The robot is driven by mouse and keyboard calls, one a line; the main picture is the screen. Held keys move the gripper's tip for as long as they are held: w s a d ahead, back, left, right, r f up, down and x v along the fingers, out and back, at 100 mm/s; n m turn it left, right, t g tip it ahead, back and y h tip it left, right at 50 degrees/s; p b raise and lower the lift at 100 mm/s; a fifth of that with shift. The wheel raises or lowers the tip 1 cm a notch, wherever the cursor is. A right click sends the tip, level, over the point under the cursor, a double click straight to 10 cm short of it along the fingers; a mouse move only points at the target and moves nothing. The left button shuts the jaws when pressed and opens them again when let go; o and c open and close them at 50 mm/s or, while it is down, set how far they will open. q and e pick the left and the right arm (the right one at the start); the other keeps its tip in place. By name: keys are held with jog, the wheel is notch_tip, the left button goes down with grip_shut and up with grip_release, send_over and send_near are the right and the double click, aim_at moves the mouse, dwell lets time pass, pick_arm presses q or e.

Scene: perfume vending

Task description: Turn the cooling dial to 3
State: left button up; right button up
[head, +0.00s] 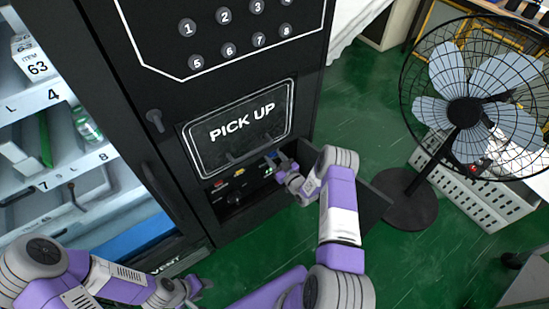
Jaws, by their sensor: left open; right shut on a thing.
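A control panel (213,196) sits in the open lower compartment of the black vending machine, below the PICK UP flap. It carries small coloured parts and a dark round knob (236,199). Which control is the cooling dial, and any numbers, are too small to read. My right gripper (277,169) is at the right end of the panel, shut on a small part there that its fingers mostly hide. My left gripper (193,289) is open and empty, low in front of the machine near the floor, away from the panel.
The compartment's dark door (374,204) stands open to the right, behind my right forearm. The PICK UP flap (240,126) is above the panel. A standing fan (465,112) and a white crate (484,197) are at the right. Green floor (437,256) is clear in front.

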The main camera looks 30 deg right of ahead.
jog(key=m, duration=0.5)
jog(key=shift+d, duration=0.1)
jog(key=shift+a+f+m, duration=0.1)
jog(key=shift+f+m, duration=0.05)
jog(key=shift+m, duration=8.3)
jog(key=shift+a+f+m, duration=0.1)
jog(key=shift+f+m, duration=0.05)
jog(key=shift+m, duration=8.3)
jog(key=o, duration=1.1)
jog(key=shift+c, duration=0.2)
